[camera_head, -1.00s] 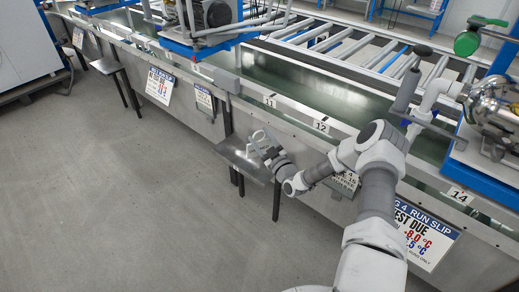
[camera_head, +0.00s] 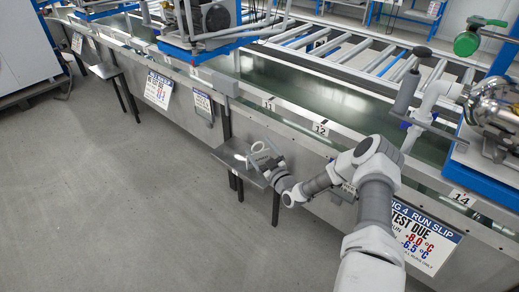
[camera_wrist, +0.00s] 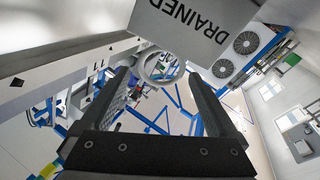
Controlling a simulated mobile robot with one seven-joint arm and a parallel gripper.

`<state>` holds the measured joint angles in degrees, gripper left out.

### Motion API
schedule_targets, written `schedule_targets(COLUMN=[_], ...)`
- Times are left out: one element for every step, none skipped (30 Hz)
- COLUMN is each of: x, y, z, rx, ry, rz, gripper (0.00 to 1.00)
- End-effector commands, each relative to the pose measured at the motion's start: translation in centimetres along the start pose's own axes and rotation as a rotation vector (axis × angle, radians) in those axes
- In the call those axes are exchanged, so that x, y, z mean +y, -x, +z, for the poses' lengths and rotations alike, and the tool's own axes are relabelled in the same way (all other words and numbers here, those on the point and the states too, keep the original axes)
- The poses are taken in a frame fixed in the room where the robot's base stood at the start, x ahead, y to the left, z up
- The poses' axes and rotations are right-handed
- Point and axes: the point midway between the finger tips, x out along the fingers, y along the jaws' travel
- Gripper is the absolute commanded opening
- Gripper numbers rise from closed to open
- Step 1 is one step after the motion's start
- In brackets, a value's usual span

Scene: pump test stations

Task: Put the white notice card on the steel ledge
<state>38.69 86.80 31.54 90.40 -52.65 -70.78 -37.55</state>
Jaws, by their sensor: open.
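The white notice card (camera_wrist: 195,25) fills the top of the wrist view, with the word DRAINED upside down. A pale ring (camera_wrist: 160,68) shows at its lower edge, between my fingertips. My gripper (camera_wrist: 160,85) is open, with one dark finger on each side of the ring and gaps visible. In the head view my gripper (camera_head: 264,160) is at the right side of the steel ledge (camera_head: 229,152), a small grey shelf on dark legs. A small white loop (camera_head: 258,147) shows there above the ledge. I cannot tell whether the card touches the ledge.
The long conveyor bench (camera_head: 300,100) runs behind the ledge, with number plates along its edge. A post with a grey box (camera_head: 225,85) rises behind the ledge. Printed slips (camera_head: 158,88) hang on the bench front. The grey floor (camera_head: 120,210) at left is clear.

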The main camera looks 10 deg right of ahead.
Motion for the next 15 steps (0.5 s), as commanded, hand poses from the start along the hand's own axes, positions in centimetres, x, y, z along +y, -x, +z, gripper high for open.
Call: schedule_targets(x=[0.1, 0.1, 0.1, 0.1, 0.1, 0.1, 0.1, 0.1, 0.1, 0.1, 0.1, 0.1, 0.1, 0.1, 0.1], y=[0.4, 0.7, 1.2, 1.6, 2.1, 3.0, 3.6, 4.3, 5.2, 5.9, 6.5, 7.4, 8.0, 8.5, 9.2], z=[0.0, 0.0, -0.1, -0.1, -0.1, -0.2, -0.2, -0.2, -0.2, -0.2, -0.2, -0.1, -0.1, -0.1, -0.1], rx=[-0.002, -0.003, -0.003, -0.003, -0.004, -0.004, -0.004, -0.004, -0.005, -0.005, -0.004, -0.004, -0.004, -0.004, -0.004], ry=[0.0, 0.0, -0.001, 0.0, 0.0, -0.001, -0.001, -0.001, -0.001, -0.003, -0.003, -0.002, -0.002, -0.002, -0.002], rz=[0.0, -0.001, -0.001, 0.0, 0.0, 0.0, 0.0, -0.001, 0.0, 0.001, 0.001, 0.0, 0.0, 0.001, 0.001], gripper=[0.94, 0.94, 0.94, 0.94, 0.94, 0.94, 0.94, 0.94, 0.94, 0.94, 0.94, 0.94, 0.94, 0.94, 0.94])
